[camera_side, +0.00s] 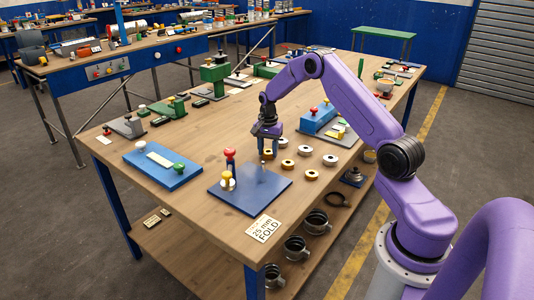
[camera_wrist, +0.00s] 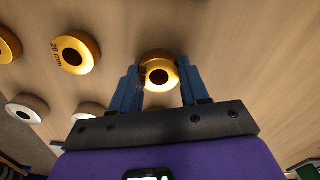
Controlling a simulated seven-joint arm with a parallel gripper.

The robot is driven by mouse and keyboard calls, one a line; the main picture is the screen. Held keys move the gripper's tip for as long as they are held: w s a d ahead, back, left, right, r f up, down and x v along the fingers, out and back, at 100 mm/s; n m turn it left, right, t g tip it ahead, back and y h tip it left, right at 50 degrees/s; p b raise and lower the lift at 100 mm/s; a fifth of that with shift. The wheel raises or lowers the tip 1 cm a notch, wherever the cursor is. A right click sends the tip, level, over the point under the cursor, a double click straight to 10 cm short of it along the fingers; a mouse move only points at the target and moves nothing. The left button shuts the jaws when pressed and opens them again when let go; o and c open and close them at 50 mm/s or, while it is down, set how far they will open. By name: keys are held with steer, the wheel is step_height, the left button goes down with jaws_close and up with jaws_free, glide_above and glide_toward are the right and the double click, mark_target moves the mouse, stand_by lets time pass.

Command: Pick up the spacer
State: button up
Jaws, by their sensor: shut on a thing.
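My gripper (camera_side: 268,147) points down over the wooden bench, behind the blue plate. In the wrist view its two blue fingers (camera_wrist: 159,88) are shut on a gold ring-shaped spacer (camera_wrist: 160,71), one on each side. The spacer has a dark central hole and a dark label on its left that I cannot read. In the side view this spacer (camera_side: 267,155) shows between the fingertips, partly hidden by them. I cannot tell whether it touches the bench. Another gold spacer (camera_wrist: 75,55), marked "20 mm", lies to the left in the wrist view.
Several loose gold and white spacers (camera_side: 311,175) lie right of my gripper. A blue plate (camera_side: 258,190) with red and yellow knobs stands in front. A "25 mm FOLD" card (camera_side: 263,229) lies at the front edge. A blue fixture (camera_side: 318,118) stands behind right.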

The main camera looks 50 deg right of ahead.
steer(key=shift+r, duration=0.55)
step_height(320, 180, up, 2)
steer(key=shift+r, duration=0.1)
steer(key=s+a+r, duration=0.6)
steer(key=s+r, duration=0.4)
steer(key=s, duration=0.2)
steer(key=w+a, duration=0.1)
steer(key=a, duration=0.1)
steer(key=w+a, duration=0.1)
steer(key=a, duration=0.2)
steer(key=w+a, duration=0.2)
steer(key=shift+a+r, duration=0.25)
steer(key=shift+a, duration=0.05)
steer(key=shift+f, duration=1.85)
steer(key=shift+f, duration=1.65)
stand_by(0.4)
